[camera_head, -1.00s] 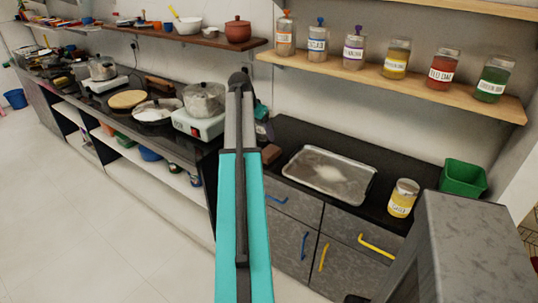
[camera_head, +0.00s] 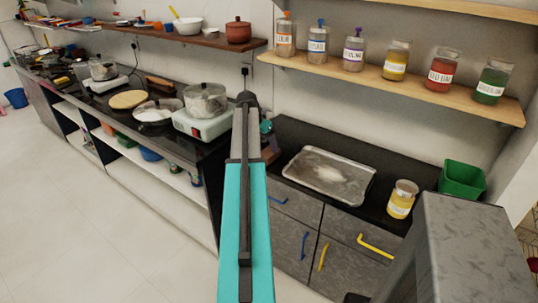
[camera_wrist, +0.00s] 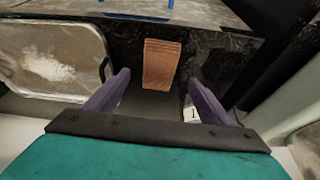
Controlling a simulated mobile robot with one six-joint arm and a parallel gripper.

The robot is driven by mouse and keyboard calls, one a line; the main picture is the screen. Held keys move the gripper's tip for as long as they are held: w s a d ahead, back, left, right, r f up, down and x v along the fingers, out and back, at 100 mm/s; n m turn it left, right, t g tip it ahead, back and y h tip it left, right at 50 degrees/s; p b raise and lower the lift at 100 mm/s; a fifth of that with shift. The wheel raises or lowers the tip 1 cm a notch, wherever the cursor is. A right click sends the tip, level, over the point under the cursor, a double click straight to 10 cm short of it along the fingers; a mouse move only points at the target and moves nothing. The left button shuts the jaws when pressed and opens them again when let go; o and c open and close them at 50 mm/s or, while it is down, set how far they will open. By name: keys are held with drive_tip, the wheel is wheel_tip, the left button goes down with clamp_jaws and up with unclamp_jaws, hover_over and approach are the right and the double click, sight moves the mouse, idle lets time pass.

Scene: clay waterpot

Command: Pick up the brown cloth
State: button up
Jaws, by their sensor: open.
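The brown cloth (camera_wrist: 162,63) is a small folded, layered block on the dark counter, seen in the wrist view. My gripper (camera_wrist: 158,76) is open, with its two purple fingers spread on either side of the cloth's near end in that view. The cloth lies between and beyond the fingertips, and I see no grip on it. In the head view my arm covers most of the area around the cloth, and the gripper is largely hidden behind it.
A yellow jar (camera_head: 402,199) and green bin (camera_head: 463,178) stand farther right. A white stove (camera_head: 203,122) with a pot (camera_head: 205,100) stands left.

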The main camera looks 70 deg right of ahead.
sight(269, 152)
drive_tip(key=shift+s+d+f, duration=0.1)
drive_tip(key=shift+d+f, duration=0.15)
drive_tip(key=shift+f, duration=0.3)
drive_tip(key=shift+p+x, duration=0.65)
drive_tip(key=shift+x, duration=0.55)
drive_tip(key=shift+p+x, duration=0.3)
drive_tip(key=shift+x, duration=1.1)
drive_tip(key=shift+s, duration=0.15)
drive_tip(key=shift+c, duration=0.3)
drive_tip(key=c, duration=1.1)
